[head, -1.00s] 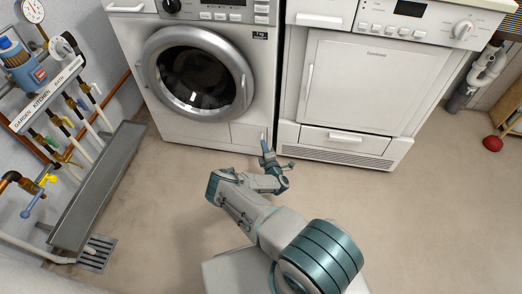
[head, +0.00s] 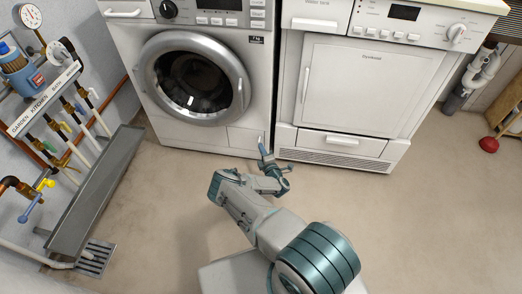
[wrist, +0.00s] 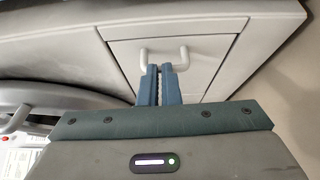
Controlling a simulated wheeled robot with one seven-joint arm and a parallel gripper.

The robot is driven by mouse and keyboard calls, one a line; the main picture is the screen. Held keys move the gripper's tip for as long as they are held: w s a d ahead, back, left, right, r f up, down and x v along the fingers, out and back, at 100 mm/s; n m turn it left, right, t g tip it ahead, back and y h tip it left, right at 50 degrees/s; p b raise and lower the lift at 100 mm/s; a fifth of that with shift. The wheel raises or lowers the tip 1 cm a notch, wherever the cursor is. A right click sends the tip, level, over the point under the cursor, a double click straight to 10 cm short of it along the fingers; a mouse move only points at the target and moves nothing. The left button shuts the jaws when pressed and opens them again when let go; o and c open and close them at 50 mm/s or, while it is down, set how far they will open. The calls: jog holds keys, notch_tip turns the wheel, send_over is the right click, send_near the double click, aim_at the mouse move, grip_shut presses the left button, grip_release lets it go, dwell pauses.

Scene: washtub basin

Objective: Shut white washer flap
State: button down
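The white washer flap (head: 247,138) is a small square panel low at the right of the washing machine's front. In the wrist view the flap (wrist: 190,80) has a thin dark seam and a pale U-shaped handle (wrist: 184,57). It looks nearly flush; I cannot tell whether it is fully closed. My gripper (head: 262,147) is in front of the flap's right side. In the wrist view its blue fingers (wrist: 160,70) are close together, with their tips overlapping the middle of the handle. They do not clasp it; contact is unclear.
The washing machine (head: 195,80) has a closed round door above the flap. A white dryer (head: 360,85) stands close on the right. A grey trough (head: 95,190) and pipes line the left wall. The floor (head: 150,220) around my arm is clear.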

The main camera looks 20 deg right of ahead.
jog(key=s+d+p, duration=0.1)
jog(key=s+d, duration=0.5)
jog(key=d, duration=0.1)
jog(key=shift+s+f, duration=0.15)
jog(key=shift+d, duration=0.1)
